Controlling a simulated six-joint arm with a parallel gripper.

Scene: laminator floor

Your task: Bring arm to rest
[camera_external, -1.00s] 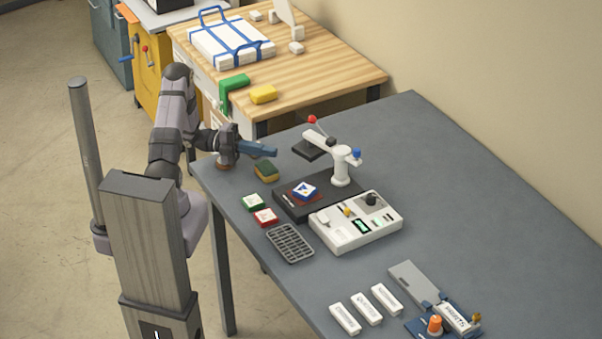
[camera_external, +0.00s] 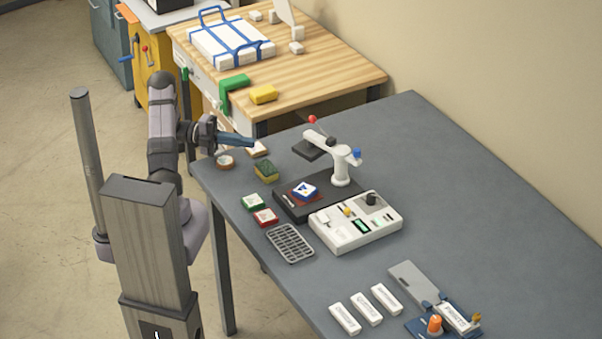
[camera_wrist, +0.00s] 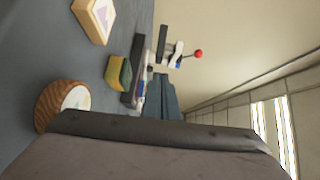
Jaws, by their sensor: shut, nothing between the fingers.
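My gripper (camera_external: 250,142) is at the far left corner of the grey table (camera_external: 420,190), raised above its edge, with blue fingers pointing right. It is shut and empty. In the wrist view its fingers (camera_wrist: 163,100) are seen end-on past the dark gripper body. A round wooden piece with a pale top (camera_external: 225,161) lies on the table below the gripper and shows in the wrist view (camera_wrist: 62,103). A small wood-edged block (camera_external: 257,149) lies beside it, partly behind the fingers. A green and yellow sponge (camera_external: 266,172) lies nearby.
A white press with a red-knobbed lever (camera_external: 341,165) stands on a dark base. A white control box (camera_external: 358,222), a green block (camera_external: 253,202), a red block (camera_external: 265,217) and a grey rack (camera_external: 290,243) lie near it. A wooden workbench (camera_external: 320,75) stands behind.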

